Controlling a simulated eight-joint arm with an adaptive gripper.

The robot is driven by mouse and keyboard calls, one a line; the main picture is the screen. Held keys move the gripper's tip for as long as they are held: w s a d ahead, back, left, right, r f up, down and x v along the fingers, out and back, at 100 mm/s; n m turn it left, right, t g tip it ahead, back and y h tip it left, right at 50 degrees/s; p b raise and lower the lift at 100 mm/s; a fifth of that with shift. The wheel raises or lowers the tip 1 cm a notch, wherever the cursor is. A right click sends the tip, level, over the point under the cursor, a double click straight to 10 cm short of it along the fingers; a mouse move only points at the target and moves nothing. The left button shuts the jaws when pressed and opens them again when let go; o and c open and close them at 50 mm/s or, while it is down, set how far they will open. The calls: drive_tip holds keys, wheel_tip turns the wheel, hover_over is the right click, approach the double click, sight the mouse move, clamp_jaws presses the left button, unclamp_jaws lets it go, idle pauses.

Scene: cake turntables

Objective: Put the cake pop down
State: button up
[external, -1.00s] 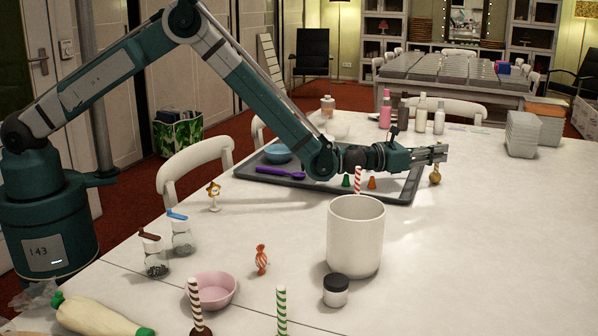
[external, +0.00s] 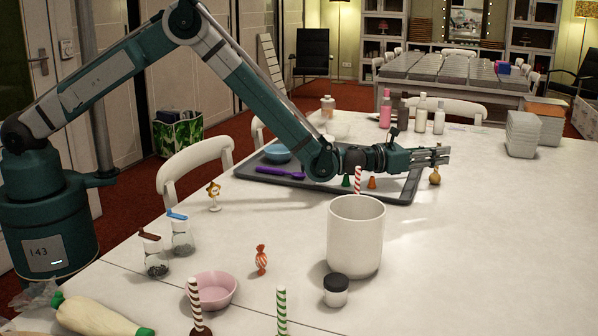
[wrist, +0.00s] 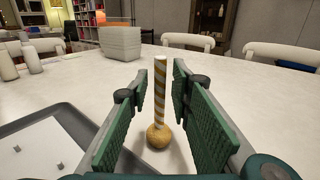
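The cake pop (wrist: 158,135) has a golden ball at the bottom and a gold-and-white striped stick pointing up. In the wrist view it stands upright on the white table, between my fingers. My gripper (wrist: 160,82) is open, with a gap on each side of the stick. In the external view, my gripper (external: 440,156) is held level above the ball of the cake pop (external: 435,178), just right of the dark tray (external: 402,194). The fingers hide most of the stick there.
A white mug (external: 355,240) with a red-striped stick visible above its rim stands nearer the camera. Bottles (external: 421,112) stand behind, and stacked white containers (external: 522,135) stand back right. Green and orange cones are at the tray. The table right of the cake pop is clear.

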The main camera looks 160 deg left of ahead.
drive_tip(key=shift+r, duration=0.2)
drive_tip(key=d, duration=0.4)
drive_tip(key=s+d+p, duration=0.1)
drive_tip(key=d, duration=0.3)
drive_tip(key=s+d+p, duration=0.1)
drive_tip(key=d, duration=0.3)
drive_tip(key=shift+o, duration=0.7)
drive_tip(key=shift+a, duration=0.1)
drive_tip(key=s+a+r+m+t+h+p, duration=0.2)
drive_tip(key=s+a+m+t+h, duration=0.1)
drive_tip(key=a+m+t+h, duration=0.3)
drive_tip(key=shift+a+r+m+t+h, duration=0.25)
drive_tip(key=shift+m+t+h, duration=0.35)
drive_tip(key=shift+t+h, duration=0.15)
